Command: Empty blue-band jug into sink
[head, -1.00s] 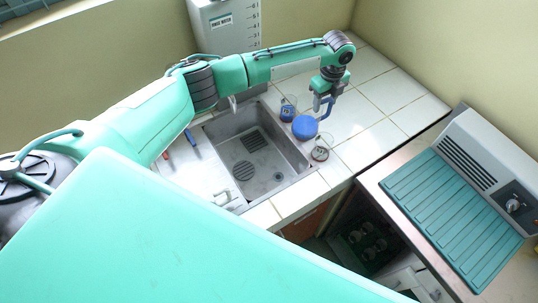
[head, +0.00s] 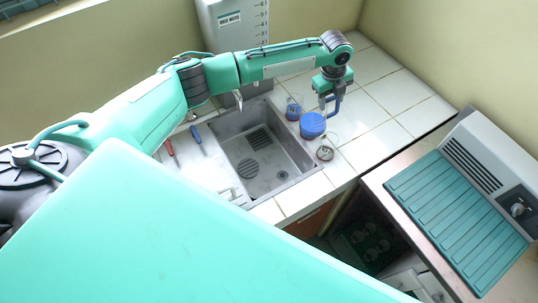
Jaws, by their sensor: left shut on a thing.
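The blue jug (head: 312,125) shows as a round blue top with a blue handle, on or just above the white tiled counter right of the sink. I cannot tell whether its base touches the tiles, and no separate band can be made out. My left gripper (head: 331,101) points down and is shut on the jug's handle. The jug looks upright. The grey sink (head: 232,150) lies to its left, with a grated drain area in its basin. My right gripper is out of view.
A small clear vessel with a blue mark (head: 293,112) stands left of the jug; another with a dark reddish base (head: 325,153) stands in front, near the sink's edge. A rinse water tank (head: 230,25) stands behind. Red and blue tools (head: 196,134) lie left of the sink.

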